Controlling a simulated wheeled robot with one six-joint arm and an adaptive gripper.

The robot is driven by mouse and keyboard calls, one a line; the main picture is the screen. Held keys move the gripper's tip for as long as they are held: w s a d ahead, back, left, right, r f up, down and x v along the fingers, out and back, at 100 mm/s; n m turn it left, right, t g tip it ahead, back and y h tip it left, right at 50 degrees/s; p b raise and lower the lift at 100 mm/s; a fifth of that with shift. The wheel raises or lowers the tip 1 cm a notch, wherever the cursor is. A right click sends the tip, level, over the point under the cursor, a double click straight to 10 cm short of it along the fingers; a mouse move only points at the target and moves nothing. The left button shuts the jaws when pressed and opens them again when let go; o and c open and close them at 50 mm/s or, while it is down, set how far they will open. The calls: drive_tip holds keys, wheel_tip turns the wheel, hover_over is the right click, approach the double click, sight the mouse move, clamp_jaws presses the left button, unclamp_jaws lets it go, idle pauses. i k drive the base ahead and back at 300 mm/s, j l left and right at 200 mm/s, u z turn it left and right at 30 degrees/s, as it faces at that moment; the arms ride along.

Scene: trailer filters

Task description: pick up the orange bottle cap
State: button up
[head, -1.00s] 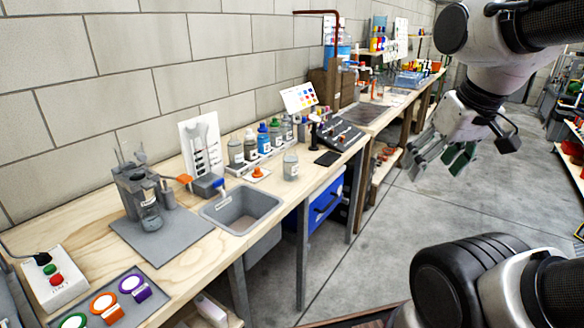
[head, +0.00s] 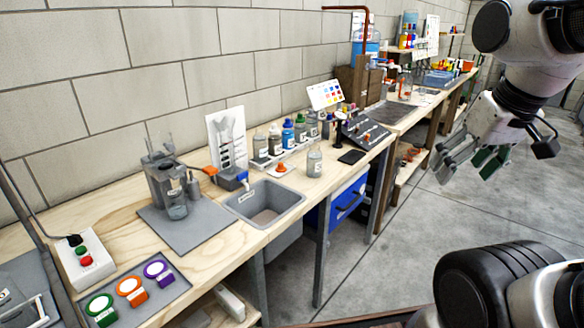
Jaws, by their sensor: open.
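The small orange bottle cap (head: 281,167) lies on a white square on the wooden workbench, behind the grey sink basin and in front of the row of bottles. A clear bottle (head: 314,162) without a visible cap stands just to its right. My gripper (head: 468,165) hangs in the air over the floor at the right, well apart from the bench and the cap. Its fingers are spread and nothing shows between them.
The sink basin (head: 266,205) is set into the bench front. A row of capped bottles (head: 288,136) stands behind the cap, with a black-topped console (head: 367,132) to the right. A grey apparatus (head: 165,180) stands left. Open floor lies between bench and arm.

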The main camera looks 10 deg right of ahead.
sight(280, 169)
drive_tip(key=i+l+u, duration=0.25)
drive_tip(key=i+l, duration=0.8)
drive_tip(key=i+u, duration=0.1)
drive_tip(key=u, duration=1)
